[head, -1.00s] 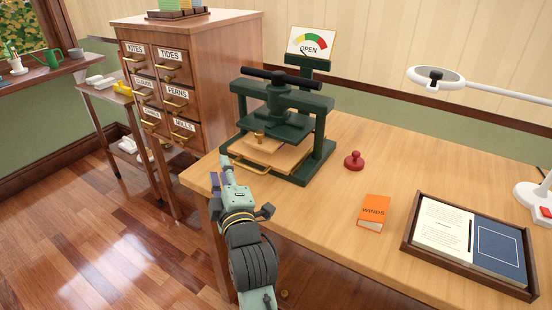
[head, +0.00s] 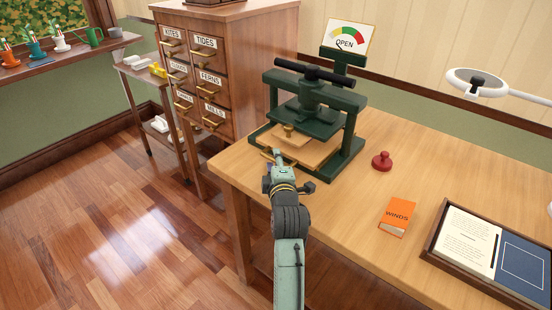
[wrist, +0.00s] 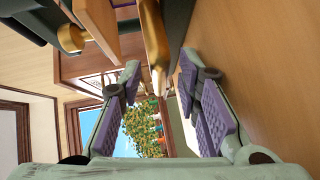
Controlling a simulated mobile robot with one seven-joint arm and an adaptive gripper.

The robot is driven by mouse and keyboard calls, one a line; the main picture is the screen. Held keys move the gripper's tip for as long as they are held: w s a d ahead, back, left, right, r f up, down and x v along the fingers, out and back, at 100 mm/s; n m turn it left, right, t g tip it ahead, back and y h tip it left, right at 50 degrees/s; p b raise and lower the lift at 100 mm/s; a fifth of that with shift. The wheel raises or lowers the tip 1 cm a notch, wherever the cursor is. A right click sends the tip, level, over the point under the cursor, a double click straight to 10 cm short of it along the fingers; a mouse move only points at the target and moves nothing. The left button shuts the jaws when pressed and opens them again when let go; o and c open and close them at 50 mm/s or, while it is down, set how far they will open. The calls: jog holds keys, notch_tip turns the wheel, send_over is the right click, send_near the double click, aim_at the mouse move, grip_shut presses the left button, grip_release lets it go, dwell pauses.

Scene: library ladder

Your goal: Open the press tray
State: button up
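The dark green press (head: 352,128) stands on the wooden desk. Its light wooden tray (head: 312,153) lies low in the frame and shows at the front, with a brass knob (head: 288,130) on top. My gripper (head: 273,159) is at the tray's front edge, at the brass handle, which it partly hides in the head view. In the wrist view the brass handle (wrist: 154,40) runs between my two purple-padded fingertips (wrist: 158,72). The fingers are apart, with a gap on each side of the handle. The tray board (wrist: 97,28) and knob (wrist: 70,38) show beyond.
A gauge sign reading OPEN (head: 345,39) stands behind the press. A red stamp (head: 381,161), an orange WINDS box (head: 396,217) and a book tray (head: 433,246) lie to the right. A labelled drawer cabinet (head: 240,75) stands to the left. The floor at left is clear.

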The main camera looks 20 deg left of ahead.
jog(key=shift+w+a, duration=0.15)
jog(key=shift+w, duration=0.1)
grip_shut()
dwell(0.8)
